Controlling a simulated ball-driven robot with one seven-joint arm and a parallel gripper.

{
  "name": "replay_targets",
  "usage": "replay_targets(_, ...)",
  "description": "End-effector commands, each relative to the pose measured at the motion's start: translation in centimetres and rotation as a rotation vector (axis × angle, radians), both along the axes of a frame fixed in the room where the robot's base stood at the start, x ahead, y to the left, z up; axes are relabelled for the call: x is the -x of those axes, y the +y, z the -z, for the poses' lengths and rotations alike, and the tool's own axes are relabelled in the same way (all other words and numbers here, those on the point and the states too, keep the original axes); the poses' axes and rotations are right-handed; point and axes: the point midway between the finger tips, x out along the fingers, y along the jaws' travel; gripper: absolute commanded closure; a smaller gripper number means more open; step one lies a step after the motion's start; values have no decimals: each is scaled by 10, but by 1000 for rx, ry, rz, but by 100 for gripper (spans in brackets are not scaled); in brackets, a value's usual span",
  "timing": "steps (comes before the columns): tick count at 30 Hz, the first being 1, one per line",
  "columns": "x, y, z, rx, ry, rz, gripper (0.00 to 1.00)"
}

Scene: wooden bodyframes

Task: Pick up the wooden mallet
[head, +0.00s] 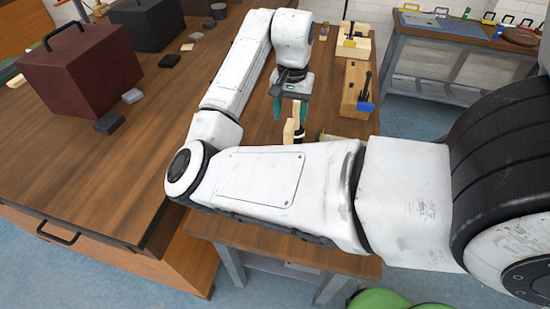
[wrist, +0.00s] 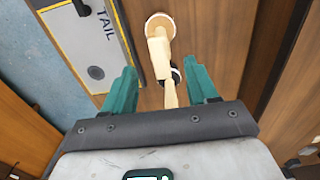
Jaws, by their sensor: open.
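The wooden mallet (wrist: 158,52) is pale wood and shows in the wrist view between and beyond my finger tips, with a round end at the top and a narrow part running down toward my palm. In the head view its pale wood (head: 288,132) shows just below my gripper, partly hidden by my arm. My gripper (wrist: 160,72) has two teal fingers spread wide, one on each side of the mallet, with gaps to both. It also shows in the head view (head: 290,105). I cannot tell how far the fingers are above the bench.
A small black-and-white item (wrist: 176,72) sits against the mallet's right side. A grey board marked TAIL (wrist: 84,42) lies to the left. Wooden blocks with clamps (head: 356,90) stand right of my gripper. A dark red box (head: 80,70) is on the left bench.

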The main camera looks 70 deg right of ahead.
Motion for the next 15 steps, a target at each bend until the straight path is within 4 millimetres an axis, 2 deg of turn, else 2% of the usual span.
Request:
replay_targets(6,0,1,33,-1,3,-2,42)
replay_targets(15,-1,1,57,-1,2,-3,42)
